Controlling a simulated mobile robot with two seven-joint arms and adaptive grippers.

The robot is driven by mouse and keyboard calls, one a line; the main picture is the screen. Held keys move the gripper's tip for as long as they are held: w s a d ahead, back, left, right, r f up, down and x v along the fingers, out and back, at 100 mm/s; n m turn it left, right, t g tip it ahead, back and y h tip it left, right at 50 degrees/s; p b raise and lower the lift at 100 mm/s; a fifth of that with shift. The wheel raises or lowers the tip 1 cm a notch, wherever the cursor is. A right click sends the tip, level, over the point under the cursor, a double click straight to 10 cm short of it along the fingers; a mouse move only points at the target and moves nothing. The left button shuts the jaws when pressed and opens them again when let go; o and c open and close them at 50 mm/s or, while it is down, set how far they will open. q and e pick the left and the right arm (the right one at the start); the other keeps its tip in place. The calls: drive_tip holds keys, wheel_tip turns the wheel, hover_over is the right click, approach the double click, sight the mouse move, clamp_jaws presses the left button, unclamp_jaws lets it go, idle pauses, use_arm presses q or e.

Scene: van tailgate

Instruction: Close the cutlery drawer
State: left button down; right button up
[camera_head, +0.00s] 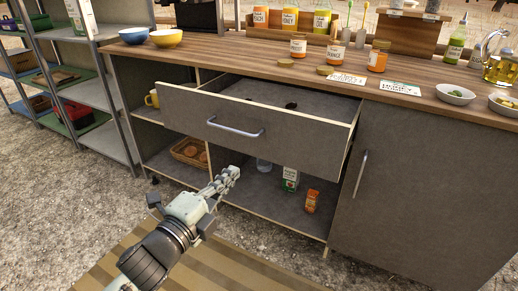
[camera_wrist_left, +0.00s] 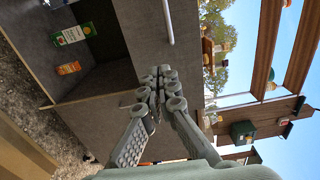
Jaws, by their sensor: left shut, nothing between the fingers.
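The cutlery drawer (camera_head: 255,130) stands pulled out under the wooden counter, with a grey front and a metal bar handle (camera_head: 236,128). Part of its inside shows behind the front, with small dark spots on its floor. My left gripper (camera_head: 233,172) is shut and empty, in front of the cabinet and below the drawer front in the head view. In the left wrist view the gripper (camera_wrist_left: 160,75) points toward the grey drawer front, with the handle (camera_wrist_left: 168,22) beyond its fingertips. I cannot tell whether it touches the front. My right gripper is in neither view.
Below the drawer an open shelf holds a green-and-white carton (camera_head: 291,179) and an orange box (camera_head: 311,201). A closed cabinet door (camera_head: 420,190) is at the right. Jars, bowls and cards stand on the counter (camera_head: 240,55). A metal rack (camera_head: 100,90) stands at the left.

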sight(265, 139)
use_arm(q)
drive_tip(key=x, duration=1.3)
drive_tip(key=shift+w+d, duration=0.25)
drive_tip(key=shift+w, duration=0.05)
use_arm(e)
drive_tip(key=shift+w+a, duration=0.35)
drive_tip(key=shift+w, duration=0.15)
